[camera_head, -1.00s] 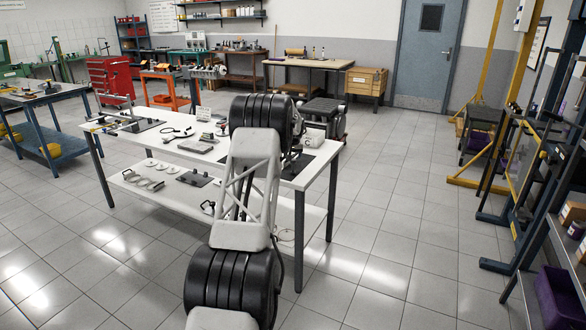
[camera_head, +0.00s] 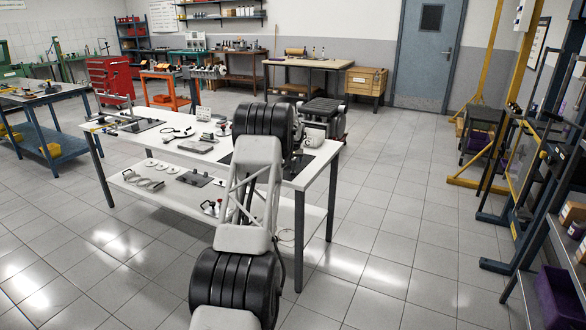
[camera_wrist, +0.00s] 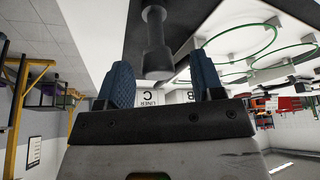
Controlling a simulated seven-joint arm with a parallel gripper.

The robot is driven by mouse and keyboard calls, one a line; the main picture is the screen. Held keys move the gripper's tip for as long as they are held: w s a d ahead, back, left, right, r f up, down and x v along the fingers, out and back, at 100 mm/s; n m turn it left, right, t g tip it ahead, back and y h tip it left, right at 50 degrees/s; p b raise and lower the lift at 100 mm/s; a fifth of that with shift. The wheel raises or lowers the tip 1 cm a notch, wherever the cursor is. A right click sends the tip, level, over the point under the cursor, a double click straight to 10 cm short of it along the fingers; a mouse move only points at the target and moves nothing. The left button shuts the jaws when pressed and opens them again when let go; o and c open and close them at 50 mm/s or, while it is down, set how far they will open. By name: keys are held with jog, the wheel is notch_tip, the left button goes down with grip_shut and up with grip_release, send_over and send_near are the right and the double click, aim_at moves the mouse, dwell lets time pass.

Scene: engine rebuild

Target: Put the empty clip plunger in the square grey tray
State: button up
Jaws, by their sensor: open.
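My gripper (camera_wrist: 161,88) shows in the wrist view with its two blue fingers spread apart and nothing clamped between them. A dark grey, knob-ended cylindrical part (camera_wrist: 156,50) sits beyond the gap between the fingers; I cannot tell whether it is the empty clip plunger. In the head view my arm hides the gripper. A flat grey square piece (camera_head: 195,147) on the white tabletop may be the square grey tray. A darker flat plate (camera_head: 194,179) lies on the lower shelf. The plunger cannot be made out for certain in the head view.
The white workbench (camera_head: 318,172) carries tools, dark mats and a motor-like unit (camera_head: 314,136). Pale discs and metal rings (camera_head: 146,181) lie on its lower shelf. In the wrist view, green rings (camera_wrist: 243,40) are at the upper right. Open tiled floor lies right of the bench.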

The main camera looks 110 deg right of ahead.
jog(key=shift+x, duration=1.4)
jog(key=c, duration=1.1)
jog(key=shift+r, duration=0.15)
jog(key=shift+a+r, duration=0.1)
jog(key=shift+r, duration=1.6)
jog(key=shift+w+a+r, duration=0.2)
jog(key=shift+w+a, duration=0.85)
jog(key=shift+a, duration=1.35)
jog(key=shift+w+a+r, duration=0.25)
jog(key=shift+w+a, duration=0.8)
jog(key=shift+a, duration=1.4)
jog(key=shift+w+a+r, duration=0.2)
jog(key=shift+w+a, duration=0.85)
jog(key=shift+a, duration=1.35)
